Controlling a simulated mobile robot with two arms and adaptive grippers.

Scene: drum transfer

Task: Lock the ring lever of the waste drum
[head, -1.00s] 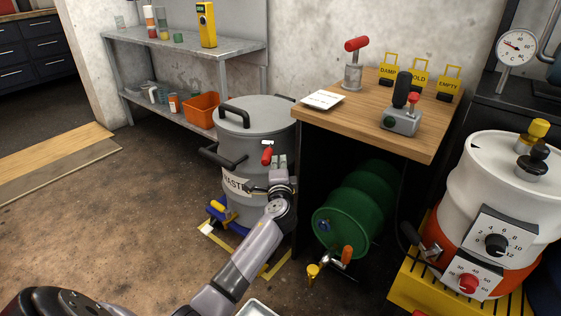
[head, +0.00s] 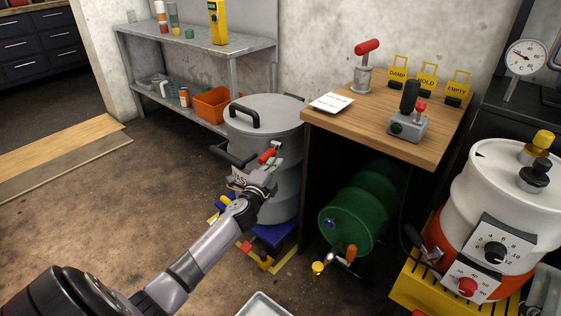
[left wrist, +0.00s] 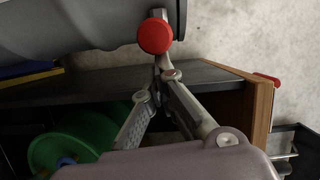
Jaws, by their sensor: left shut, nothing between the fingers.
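The grey waste drum (head: 286,183) stands upright left of the wooden-topped bench, its label partly hidden by my left arm. The ring lever with its red end (head: 266,155) is at the drum's near side, below the lid. My left gripper (head: 275,164) is beside the lever, fingers shut and empty. In the left wrist view the red lever end (left wrist: 155,36) lies just beyond the closed fingertips (left wrist: 164,76); I cannot tell whether they touch it. My right gripper is not in view.
The bench (head: 440,148) stands right of the drum, with a green drum (head: 345,222) lying underneath. A metal shelf (head: 200,48) with an orange bin (head: 212,104) is behind. A white-and-orange drum (head: 500,200) is at right.

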